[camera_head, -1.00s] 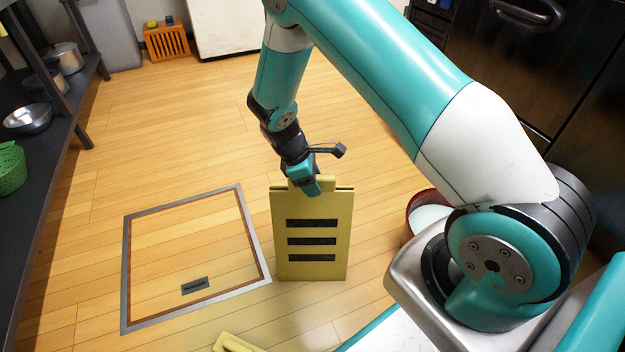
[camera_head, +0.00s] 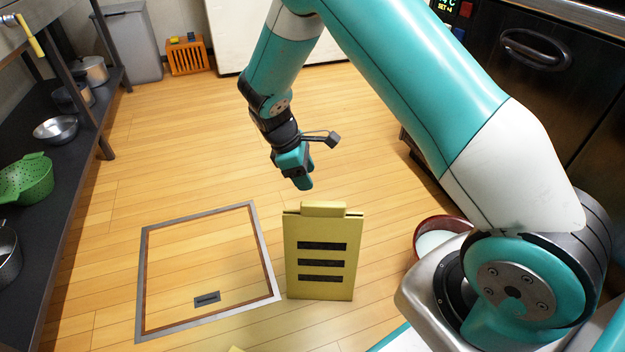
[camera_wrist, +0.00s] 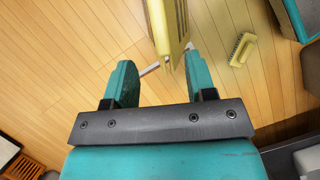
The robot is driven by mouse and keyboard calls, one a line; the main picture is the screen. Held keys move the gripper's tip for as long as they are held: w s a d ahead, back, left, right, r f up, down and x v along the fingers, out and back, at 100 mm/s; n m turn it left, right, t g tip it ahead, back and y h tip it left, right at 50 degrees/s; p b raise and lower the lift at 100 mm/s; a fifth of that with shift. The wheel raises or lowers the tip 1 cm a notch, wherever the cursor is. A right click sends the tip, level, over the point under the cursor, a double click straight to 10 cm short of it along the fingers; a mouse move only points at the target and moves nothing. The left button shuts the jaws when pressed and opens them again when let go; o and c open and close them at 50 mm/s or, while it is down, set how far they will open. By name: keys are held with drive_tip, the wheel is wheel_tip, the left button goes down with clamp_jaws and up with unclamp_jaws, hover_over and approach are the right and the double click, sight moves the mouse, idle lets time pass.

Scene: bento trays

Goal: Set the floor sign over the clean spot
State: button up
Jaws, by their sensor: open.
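The yellow floor sign (camera_head: 322,270) with several black bars stands upright on the wooden floor, just right of a grey-framed floor hatch (camera_head: 150,290). My gripper (camera_head: 305,183) is open and empty, above and behind the sign's top handle, apart from it. In the wrist view the sign (camera_wrist: 165,22) shows beyond the open fingertips (camera_wrist: 160,68), near the right finger. No separate mark for the clean spot can be made out.
A red bucket (camera_head: 418,226) with pale contents stands right of the sign. A yellow brush (camera_wrist: 241,49) lies on the floor. A dark shelf (camera_head: 50,190) with pots and a green colander (camera_head: 30,180) runs along the left. Open floor lies behind the hatch.

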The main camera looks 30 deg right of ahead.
drive_tip(key=s+a+r+m+t+y, duration=0.1)
drive_tip(key=s+a+r+y, duration=0.1)
drive_tip(key=s+a+r, duration=0.35)
drive_tip(key=s+a+r+m+t+y, duration=0.1)
drive_tip(key=s+a+r+y, duration=0.1)
drive_tip(key=r, duration=0.7)
drive_tip(key=s+a+r+m+y, duration=0.1)
drive_tip(key=s+a+r+y, duration=0.1)
drive_tip(key=s+r, duration=0.3)
drive_tip(key=s+a+r+m+y, duration=0.1)
drive_tip(key=s+a+r, duration=0.2)
drive_tip(key=s, duration=0.9)
drive_tip(key=shift+s+a+r+y, duration=0.35)
drive_tip(key=shift+s+r+y, duration=0.05)
drive_tip(key=shift+r, duration=0.55)
wheel_tip(320, 180, up, 35)
drive_tip(key=p, duration=3.5)
drive_tip(key=shift+r, duration=0.15)
